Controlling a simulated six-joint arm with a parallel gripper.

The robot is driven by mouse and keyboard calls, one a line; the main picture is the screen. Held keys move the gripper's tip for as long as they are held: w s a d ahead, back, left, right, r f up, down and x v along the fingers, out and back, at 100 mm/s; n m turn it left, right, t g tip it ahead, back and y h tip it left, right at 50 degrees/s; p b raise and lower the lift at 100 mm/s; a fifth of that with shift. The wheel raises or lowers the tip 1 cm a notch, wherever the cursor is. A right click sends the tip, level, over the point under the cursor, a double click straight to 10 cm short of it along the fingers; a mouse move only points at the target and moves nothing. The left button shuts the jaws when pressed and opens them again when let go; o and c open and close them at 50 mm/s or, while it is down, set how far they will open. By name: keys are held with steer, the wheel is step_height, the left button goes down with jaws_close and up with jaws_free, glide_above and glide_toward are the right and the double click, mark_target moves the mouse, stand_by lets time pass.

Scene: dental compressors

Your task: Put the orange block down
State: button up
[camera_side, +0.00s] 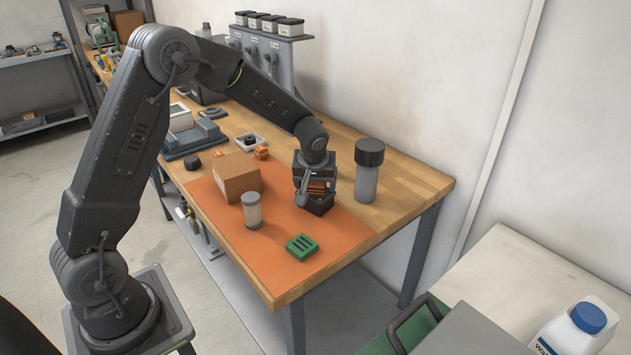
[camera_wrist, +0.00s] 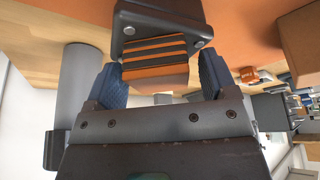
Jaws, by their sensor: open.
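The orange block (camera_side: 319,187), with dark slots, sits low between the fingers of my gripper (camera_side: 315,184). In the wrist view the orange block (camera_wrist: 155,58) shows between the two blue-grey fingertips of my gripper (camera_wrist: 160,75). The fingers stand open on either side of it. A dark box (camera_side: 320,206) on the orange mat (camera_side: 345,236) is directly below, and the block appears to rest on it. The dark box (camera_wrist: 150,15) also shows beyond the block in the wrist view. Contact between fingers and block is hard to tell.
A cardboard box (camera_side: 237,176) and a grey ribbed cylinder (camera_side: 252,211) stand to the left. A green slotted block (camera_side: 301,246) lies in front. A tall grey canister with a dark cap (camera_side: 368,171) stands close on the right. The mat's front right is clear.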

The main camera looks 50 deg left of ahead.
steer(key=v, duration=1.2)
steer(key=s+d+r+m+h, duration=0.1)
steer(key=s+d+r+m, duration=0.1)
steer(key=s, duration=0.6)
steer(key=s+d+r+m+t+h, duration=0.1)
steer(key=s+d+m, duration=0.3)
steer(key=s, duration=0.4)
steer(key=s+d+r+m+t+h, duration=0.1)
steer(key=s+d+r+m, duration=0.2)
steer(key=s, duration=0.6)
steer(key=shift+r, duration=0.4)
